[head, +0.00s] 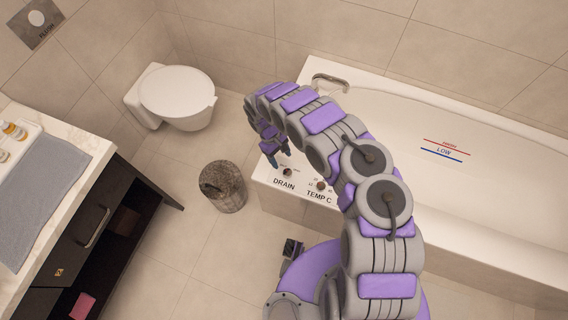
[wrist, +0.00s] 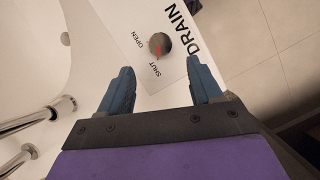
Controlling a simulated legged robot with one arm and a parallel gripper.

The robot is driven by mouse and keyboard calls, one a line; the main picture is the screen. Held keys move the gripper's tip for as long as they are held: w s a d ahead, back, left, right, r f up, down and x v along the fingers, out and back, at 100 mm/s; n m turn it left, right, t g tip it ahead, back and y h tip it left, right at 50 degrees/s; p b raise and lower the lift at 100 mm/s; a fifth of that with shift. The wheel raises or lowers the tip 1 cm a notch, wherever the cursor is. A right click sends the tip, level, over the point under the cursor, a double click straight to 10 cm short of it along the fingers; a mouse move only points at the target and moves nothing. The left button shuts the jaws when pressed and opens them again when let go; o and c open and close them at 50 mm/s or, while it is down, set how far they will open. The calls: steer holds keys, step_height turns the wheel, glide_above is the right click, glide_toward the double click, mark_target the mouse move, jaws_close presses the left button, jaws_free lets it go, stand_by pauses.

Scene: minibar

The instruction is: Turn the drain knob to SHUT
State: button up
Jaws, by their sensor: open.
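The drain knob (wrist: 160,44) is a small round dark knob on the white tub ledge (wrist: 118,30). A small red mark on it appears to lie toward the SHUT lettering, but its exact direction is hard to tell. OPEN is printed to its left, SHUT below it and DRAIN to its right. In the head view the knob (head: 287,172) sits above the word DRAIN. My gripper (wrist: 160,80) is open and empty, its two blue fingers apart. In the wrist view the knob lies beyond the fingertips, roughly between their lines, with no visible contact.
The TEMP C knob (head: 320,185) is to the right of the drain knob, close to my arm. The bathtub (head: 480,180) extends right. A faucet (head: 330,81) stands at the tub's far end. A round bin (head: 223,188) is on the floor left of the ledge.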

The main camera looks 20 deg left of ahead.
steer(key=p+v, duration=0.1)
steer(key=v, duration=0.8)
stand_by(0.3)
